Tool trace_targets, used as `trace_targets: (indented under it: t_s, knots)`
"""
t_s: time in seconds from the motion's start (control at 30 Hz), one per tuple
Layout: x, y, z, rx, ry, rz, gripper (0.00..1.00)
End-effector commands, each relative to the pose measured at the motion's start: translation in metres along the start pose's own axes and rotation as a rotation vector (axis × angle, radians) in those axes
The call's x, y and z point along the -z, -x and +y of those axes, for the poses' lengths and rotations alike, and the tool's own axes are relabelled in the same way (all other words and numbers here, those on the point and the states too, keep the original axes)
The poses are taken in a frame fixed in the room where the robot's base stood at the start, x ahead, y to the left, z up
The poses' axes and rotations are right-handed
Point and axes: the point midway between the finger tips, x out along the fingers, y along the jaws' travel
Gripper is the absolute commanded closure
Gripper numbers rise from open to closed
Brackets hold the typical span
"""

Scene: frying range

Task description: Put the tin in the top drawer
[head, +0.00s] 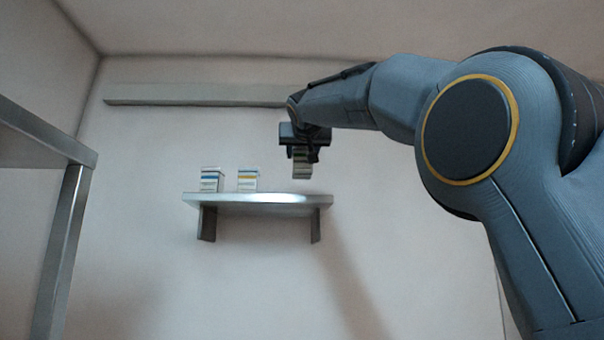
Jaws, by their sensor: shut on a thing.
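My gripper (301,155) hangs from my arm and points down, to the right of the two boxes and a little above the right end of the wall shelf. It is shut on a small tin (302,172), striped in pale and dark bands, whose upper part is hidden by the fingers. In the picture the tin's lower end is just above the shelf; I cannot tell whether it is in front of the shelf or over it. No drawer is in view.
A metal wall shelf (258,199) on two brackets holds a blue-banded box (211,180) and a yellow-banded box (247,180). A long rail (190,95) runs along the wall above. A metal frame (62,250) stands at the left edge.

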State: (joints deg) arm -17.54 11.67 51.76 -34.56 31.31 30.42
Motion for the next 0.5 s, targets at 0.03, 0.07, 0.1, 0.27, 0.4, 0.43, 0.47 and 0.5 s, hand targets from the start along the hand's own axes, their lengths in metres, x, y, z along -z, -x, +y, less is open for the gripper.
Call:
trace_targets:
  t_s: [0.03,0.07,0.1,0.27,0.4,0.43,0.47,0.5]
  knots:
    - [-0.003,0.001,0.001,0.0,-0.001,0.001,0.92]
    - [-0.004,0.001,0.001,0.0,-0.001,0.002,0.92]
    - [-0.006,0.0,0.001,-0.001,0.0,0.002,0.92]
    - [-0.021,0.001,0.001,-0.001,0.0,0.001,0.92]
    - [-0.038,0.0,0.001,-0.002,0.0,0.001,0.92]
    - [-0.041,0.001,0.001,-0.001,0.0,0.001,0.92]
    - [-0.043,0.001,0.001,-0.001,-0.001,0.001,0.92]
    - [-0.045,0.001,0.001,-0.001,0.0,0.002,0.92]
